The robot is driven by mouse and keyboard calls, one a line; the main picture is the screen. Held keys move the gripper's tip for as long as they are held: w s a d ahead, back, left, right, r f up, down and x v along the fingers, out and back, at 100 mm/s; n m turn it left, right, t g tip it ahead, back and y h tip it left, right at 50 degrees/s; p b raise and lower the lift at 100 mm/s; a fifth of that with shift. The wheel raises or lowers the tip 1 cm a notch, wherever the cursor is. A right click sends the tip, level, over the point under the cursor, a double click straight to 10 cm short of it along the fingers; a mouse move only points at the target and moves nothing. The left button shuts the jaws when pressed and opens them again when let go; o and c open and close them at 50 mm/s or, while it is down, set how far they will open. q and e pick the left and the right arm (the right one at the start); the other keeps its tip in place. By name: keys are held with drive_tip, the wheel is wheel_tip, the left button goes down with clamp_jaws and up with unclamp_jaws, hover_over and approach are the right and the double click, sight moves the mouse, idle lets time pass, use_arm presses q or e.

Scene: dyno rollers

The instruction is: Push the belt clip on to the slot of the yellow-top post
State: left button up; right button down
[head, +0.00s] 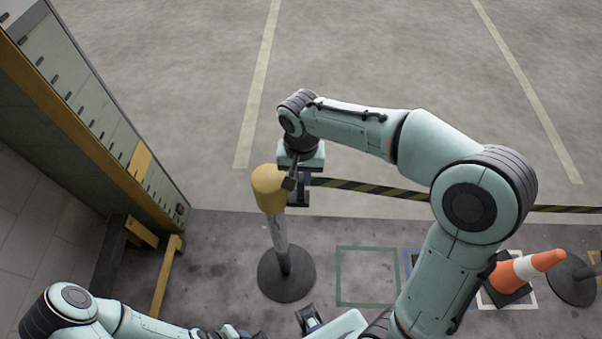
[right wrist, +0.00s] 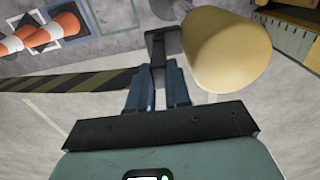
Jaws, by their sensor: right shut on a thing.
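The yellow-top post (head: 269,188) stands upright on a round dark base, left of centre in the head view. Its yellow top (right wrist: 226,50) fills the upper right of the right wrist view. My right gripper (head: 299,187) is beside the top, on its right. Its blue fingers are shut on the dark belt clip (right wrist: 156,46), which is close against the yellow top. I cannot tell whether the clip is in the slot; the slot is not visible. The striped belt (head: 375,187) runs right from the clip. My left arm shows at the bottom left; its fingers are not clear.
An orange and white cone (head: 528,267) stands at the right, near another dark round base (head: 573,282). A yellow-edged cabinet (head: 95,130) stands at the left. A green floor outline (head: 338,278) lies right of the post. The floor behind is clear.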

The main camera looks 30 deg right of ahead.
use_arm(q)
drive_tip(key=shift+f, duration=0.1)
use_arm(e)
drive_tip(key=shift+f, duration=0.15)
drive_tip(key=c, duration=1)
unclamp_jaws()
use_arm(q)
drive_tip(key=r+p, duration=0.1)
drive_tip(key=w+r+p, duration=0.1)
drive_tip(key=shift+w+r, duration=0.2)
drive_tip(key=shift+r, duration=0.1)
use_arm(e)
wheel_tip(320, 180, up, 13)
drive_tip(key=shift+r, duration=0.2)
